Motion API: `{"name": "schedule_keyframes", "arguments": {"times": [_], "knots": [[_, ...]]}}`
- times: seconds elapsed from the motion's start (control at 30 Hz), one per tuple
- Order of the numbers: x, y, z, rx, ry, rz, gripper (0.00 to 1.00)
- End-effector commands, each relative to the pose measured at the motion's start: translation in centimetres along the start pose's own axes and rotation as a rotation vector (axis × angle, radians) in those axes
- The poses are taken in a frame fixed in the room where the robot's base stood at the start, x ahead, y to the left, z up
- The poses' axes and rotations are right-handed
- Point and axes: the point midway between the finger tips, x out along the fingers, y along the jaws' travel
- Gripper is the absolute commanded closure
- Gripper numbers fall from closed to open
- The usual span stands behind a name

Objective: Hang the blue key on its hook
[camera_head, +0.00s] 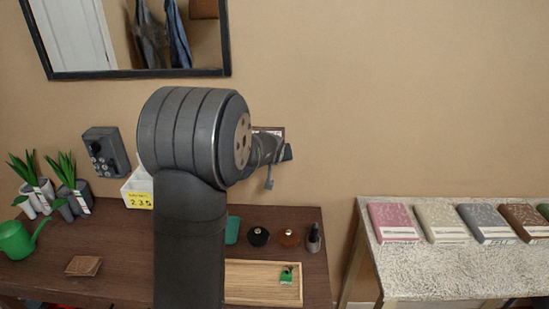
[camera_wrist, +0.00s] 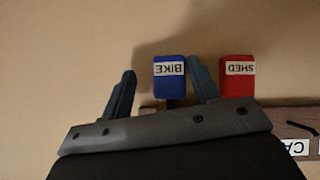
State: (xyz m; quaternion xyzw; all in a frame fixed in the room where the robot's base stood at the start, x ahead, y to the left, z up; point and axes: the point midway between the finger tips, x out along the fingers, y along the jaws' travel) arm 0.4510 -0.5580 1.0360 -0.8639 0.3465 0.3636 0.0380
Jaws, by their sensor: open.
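The blue key's tag (camera_wrist: 169,76), labelled BIKE, appears upside down in the wrist view at the edge of a wooden key rack (camera_wrist: 298,118). The tag is between my gripper's (camera_wrist: 163,82) two spread fingers, nearer the right one, with a gap on the left. The gripper body hides most of the rack and the hook, so I cannot tell how the key sits on it. In the head view my arm covers most of the rack (camera_head: 270,130), and my gripper (camera_head: 287,153) is at the wall there.
A red SHED tag (camera_wrist: 237,75) is just right of my right finger. A white box (camera_head: 132,192) and a wall panel (camera_head: 105,152) are left of my arm.

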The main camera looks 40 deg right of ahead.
Motion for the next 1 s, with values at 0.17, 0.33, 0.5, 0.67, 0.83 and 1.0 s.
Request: {"name": "schedule_keyframes", "arguments": {"times": [0.17,0.33,0.5,0.67,0.83,1.0], "knots": [[-1.5,0.1,-0.1,0.000,0.003,0.001,0.44],[-4.4,0.1,-0.1,0.000,0.003,0.001,0.44],[-7.6,0.1,-0.1,-0.001,0.004,0.002,0.44],[-10.6,0.1,-0.1,0.000,0.004,0.002,0.44],[-13.6,0.1,-0.1,0.001,0.003,0.002,0.44],[-15.9,0.1,-0.1,0.000,0.002,0.001,0.44]]}}
